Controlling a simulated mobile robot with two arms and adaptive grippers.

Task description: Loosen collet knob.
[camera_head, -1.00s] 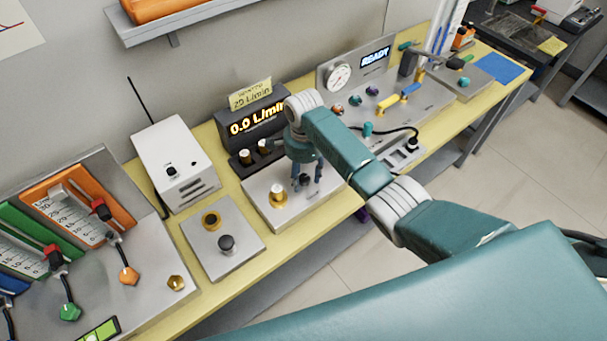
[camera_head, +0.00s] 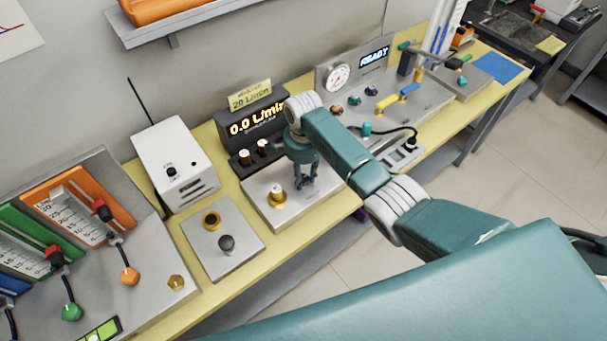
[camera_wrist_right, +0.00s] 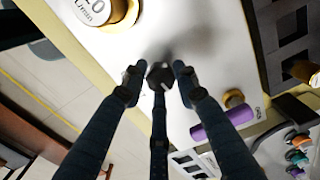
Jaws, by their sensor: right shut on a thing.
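My right gripper (camera_head: 306,182) points down over the light grey plate (camera_head: 258,190) in front of the flow display. In the right wrist view its fingers (camera_wrist_right: 159,80) are shut around a small dark knob (camera_wrist_right: 160,71), which I take to be the collet knob. The fingers mostly hide this knob in the head view. A brass fitting (camera_head: 277,199) stands on the same plate, left of the gripper, and is apart from it. It also shows at the top of the right wrist view (camera_wrist_right: 118,14). My left gripper is not in view.
The flow display (camera_head: 255,125) reads 0.0 L/min behind the plate. A white box with an antenna (camera_head: 175,165) and a plate with a black knob (camera_head: 222,240) are to the left. A gauge panel (camera_head: 350,75) reading READY is to the right. A purple cylinder (camera_wrist_right: 212,124) shows in the wrist view.

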